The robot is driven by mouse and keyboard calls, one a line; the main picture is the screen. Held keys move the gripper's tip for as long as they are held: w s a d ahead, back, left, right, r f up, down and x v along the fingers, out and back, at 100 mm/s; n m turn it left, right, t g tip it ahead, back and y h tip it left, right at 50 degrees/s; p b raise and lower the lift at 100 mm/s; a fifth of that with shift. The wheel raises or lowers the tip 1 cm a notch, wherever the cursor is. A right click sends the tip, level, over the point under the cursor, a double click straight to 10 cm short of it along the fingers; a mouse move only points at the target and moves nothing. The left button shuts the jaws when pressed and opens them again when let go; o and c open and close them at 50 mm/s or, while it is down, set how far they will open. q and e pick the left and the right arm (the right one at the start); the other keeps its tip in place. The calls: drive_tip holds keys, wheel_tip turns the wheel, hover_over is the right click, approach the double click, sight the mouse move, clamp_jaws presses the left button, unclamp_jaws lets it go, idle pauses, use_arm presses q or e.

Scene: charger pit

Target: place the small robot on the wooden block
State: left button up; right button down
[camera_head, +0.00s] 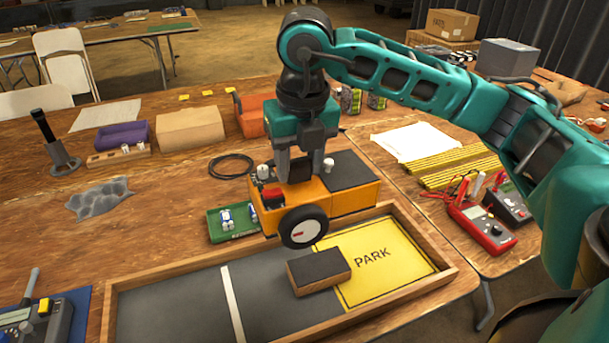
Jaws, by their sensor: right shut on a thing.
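The small robot (262,218) has an orange body, a red part on top and a dark wheel with a pale hub facing me. My right gripper (297,178) points down from above and is shut on it. The small robot shows over the back edge of the framed tray; its exact height is hard to tell. The wooden block (319,272), with a dark top, lies in the tray in front of the wheel, partly over the left edge of the yellow PARK panel (405,262). The block's top is empty. My left gripper is out of view.
The wood-framed tray (452,268) has a grey floor with a white stripe. A red multimeter (484,230) lies at right.

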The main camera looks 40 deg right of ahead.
wheel_tip(320, 180, down, 17)
idle(0.6)
drive_tip(key=shift+w+r, duration=0.1)
drive_tip(key=shift+f+b, duration=0.25)
drive_tip(key=shift+b, duration=0.1)
drive_tip(key=c, duration=0.6)
unclamp_jaws()
drive_tip(key=shift+o, duration=0.2)
drive_tip(key=shift+r, duration=0.1)
